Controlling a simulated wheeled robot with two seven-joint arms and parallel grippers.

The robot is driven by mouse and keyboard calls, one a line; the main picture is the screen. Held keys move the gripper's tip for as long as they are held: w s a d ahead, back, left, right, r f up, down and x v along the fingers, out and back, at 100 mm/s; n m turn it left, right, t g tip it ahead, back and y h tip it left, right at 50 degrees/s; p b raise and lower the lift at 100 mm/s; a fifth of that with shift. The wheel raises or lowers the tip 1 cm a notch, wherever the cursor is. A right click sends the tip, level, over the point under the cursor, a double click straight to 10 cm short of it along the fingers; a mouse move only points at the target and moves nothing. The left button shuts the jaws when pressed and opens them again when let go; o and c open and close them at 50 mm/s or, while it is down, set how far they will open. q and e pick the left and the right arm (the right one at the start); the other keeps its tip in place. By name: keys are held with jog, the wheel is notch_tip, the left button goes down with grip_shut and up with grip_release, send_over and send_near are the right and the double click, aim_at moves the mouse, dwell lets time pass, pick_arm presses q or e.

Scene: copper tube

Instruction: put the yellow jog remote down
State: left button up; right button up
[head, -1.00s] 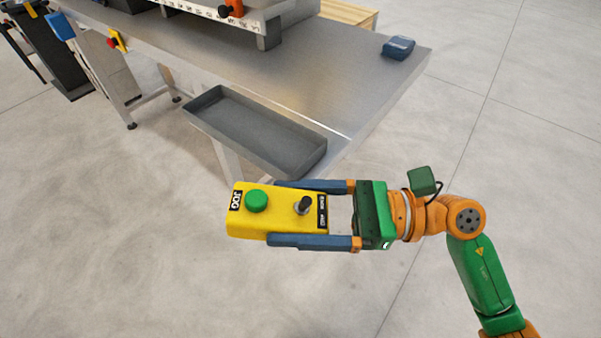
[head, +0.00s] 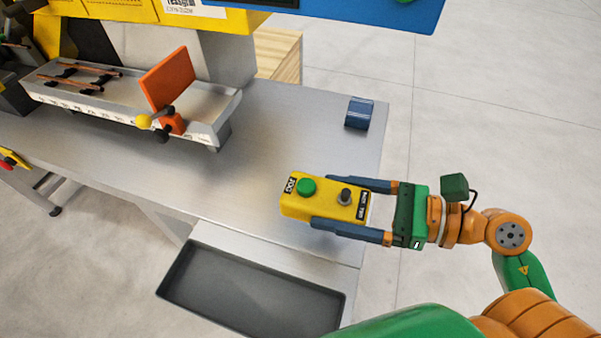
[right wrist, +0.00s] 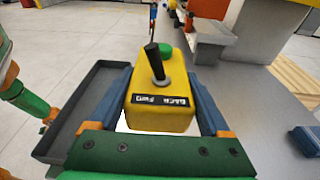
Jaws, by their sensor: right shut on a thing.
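The yellow jog remote (head: 326,200) has a green button, a black knob and black labels. My right gripper (head: 345,206) is shut on it, one blue finger along each long side. In the head view the remote appears over the right part of the grey metal table (head: 250,150), green button toward the left. Whether its underside touches the table cannot be told. The right wrist view shows the remote (right wrist: 165,95) between the fingers, knob nearest the camera. My left gripper is not in view.
A grey tray (head: 250,295) is at the table's front edge. A blue object (head: 359,113) sits near the right edge. A ledge with an orange plate (head: 167,80) stands at the back left. The tabletop around the remote is clear.

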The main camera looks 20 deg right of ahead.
aim_at(334, 190)
jog(key=w+f, duration=0.1)
jog(key=w, duration=0.1)
jog(key=w+d+f, duration=0.1)
jog(key=shift+w+d+f, duration=0.1)
jog(key=shift+w+f, duration=0.2)
jog(key=shift+w, duration=0.05)
jog(key=w+f+b, duration=0.2)
jog(key=w+f, duration=0.1)
jog(key=w+f+b, duration=0.2)
jog(key=w+f, duration=0.1)
jog(key=w, duration=0.1)
jog(key=shift+w+f+b, duration=0.25)
jog(key=shift+f+b, duration=0.1)
jog(key=shift+w+f+b, duration=0.2)
jog(key=shift+f+b, duration=0.15)
jog(key=f+b, duration=0.1)
jog(key=f, duration=0.1)
jog(key=shift+s+f+b, duration=0.2)
jog(key=shift+f+b, duration=0.2)
jog(key=shift+r, duration=0.15)
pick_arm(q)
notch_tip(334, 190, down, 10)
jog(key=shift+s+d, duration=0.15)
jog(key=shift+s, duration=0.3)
pick_arm(e)
jog(key=shift+w, duration=0.15)
